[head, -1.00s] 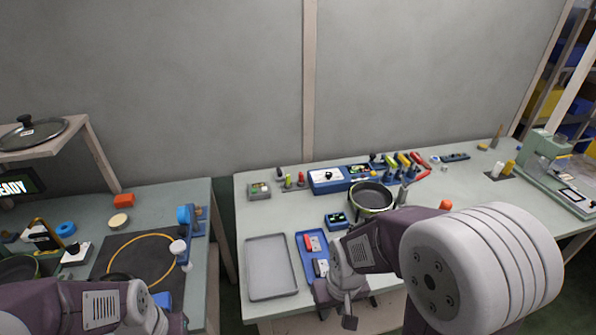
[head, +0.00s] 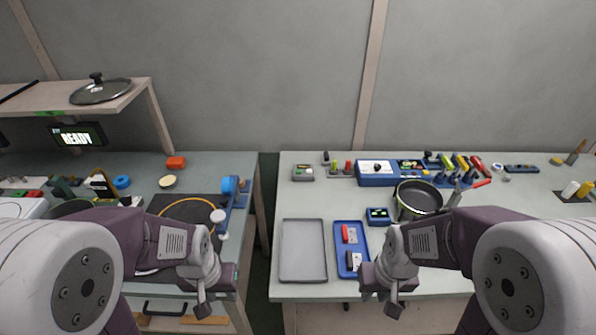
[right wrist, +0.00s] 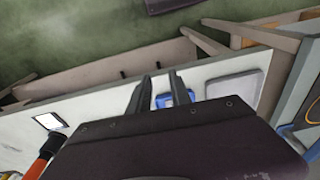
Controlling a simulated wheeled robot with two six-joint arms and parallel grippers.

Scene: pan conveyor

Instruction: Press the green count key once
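I cannot make out for certain which key is the green count key. A small green patch (head: 14,194) shows beside a red one on the left bench, at the left edge of the head view. My left gripper (head: 202,303) hangs in front of the left bench; its fingers are too small to tell open or shut. My right gripper (head: 392,303) is at the front edge of the right bench. In the right wrist view the right gripper (right wrist: 160,88) has its two dark fingers apart with nothing between them.
A READY display (head: 78,135) hangs under the shelf (head: 30,97), which bears a glass lid (head: 100,91). The right bench holds a grey tray (head: 303,250), a blue tray (head: 350,268), a pan (head: 419,199) and a small grey box (head: 303,172). A gap separates the benches.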

